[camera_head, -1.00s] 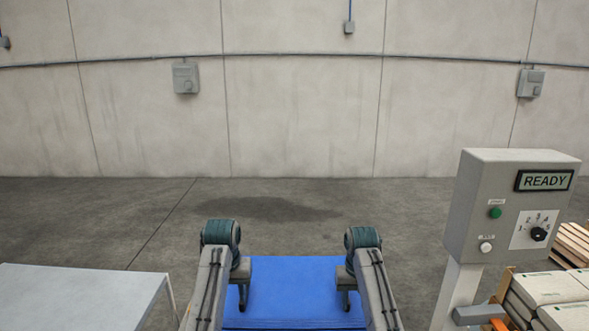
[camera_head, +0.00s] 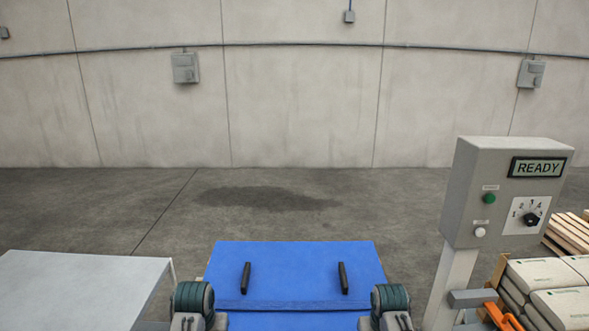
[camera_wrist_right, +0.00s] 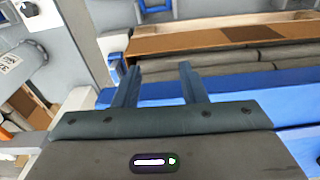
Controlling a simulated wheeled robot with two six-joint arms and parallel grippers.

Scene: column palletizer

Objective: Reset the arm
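My right gripper (camera_wrist_right: 159,82) shows in the right wrist view, with its two fingers apart and nothing between them. Behind the fingers are a blue surface and stacked grey items under a brown board (camera_wrist_right: 215,40). In the head view only teal joints and lower parts of my two arms show at the bottom edge. The left gripper is outside both current views, and the right gripper is out of the head view.
A blue panel (camera_head: 300,260) with two dark handles lies ahead between my arms. A grey table (camera_head: 75,290) stands at left. A control box (camera_head: 500,200) reading READY stands at right, beside stacked sacks (camera_head: 550,275) and wooden slats (camera_head: 570,235). Open floor lies beyond.

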